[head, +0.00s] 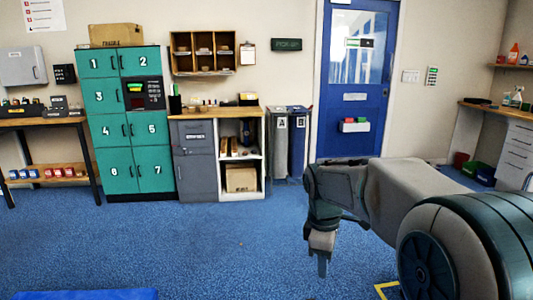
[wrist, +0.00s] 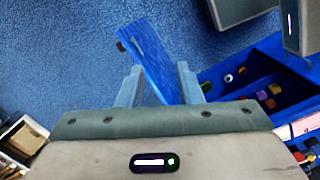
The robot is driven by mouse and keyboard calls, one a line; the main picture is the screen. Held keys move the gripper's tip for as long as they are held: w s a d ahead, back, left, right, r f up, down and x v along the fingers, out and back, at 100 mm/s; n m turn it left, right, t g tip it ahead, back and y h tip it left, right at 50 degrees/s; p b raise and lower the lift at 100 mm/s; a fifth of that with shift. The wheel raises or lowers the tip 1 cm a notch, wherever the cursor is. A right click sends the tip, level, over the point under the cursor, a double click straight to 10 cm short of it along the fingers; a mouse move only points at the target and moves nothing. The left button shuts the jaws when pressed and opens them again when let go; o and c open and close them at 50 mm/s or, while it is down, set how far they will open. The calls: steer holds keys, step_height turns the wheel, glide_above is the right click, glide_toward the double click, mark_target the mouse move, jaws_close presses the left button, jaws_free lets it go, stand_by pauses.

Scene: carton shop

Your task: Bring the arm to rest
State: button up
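My arm stretches across the right of the head view, bent down at the wrist. My gripper (head: 322,264) points down above the blue carpet, and nothing shows hanging from its fingers there. In the wrist view my gripper (wrist: 158,82) has its two fingers spread apart. A blue slab-like thing (wrist: 148,55) shows in the gap between them. It seems to lie beyond the fingertips, though its distance is hard to judge.
The carpet (head: 220,235) is clear ahead. A drawer bench (head: 515,150) stands right. A blue surface (head: 90,295) shows bottom left.

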steer(key=s+r+m+t+p, duration=0.1)
steer(key=s+r+m+p, duration=0.1)
steer(key=s+m, duration=0.2)
steer(key=s+d+r+m+t+p, duration=0.1)
steer(key=s+m+p, duration=0.2)
steer(key=s+m, duration=0.2)
steer(key=s+r+m+y+p, duration=0.1)
steer(key=s+m, duration=0.3)
steer(key=s, duration=0.5)
steer(key=shift+s+d+r+m+t+p, duration=0.2)
steer(key=shift+d+r+m+t+p, duration=0.15)
steer(key=shift+r+p, duration=0.4)
steer(key=shift+d, duration=0.1)
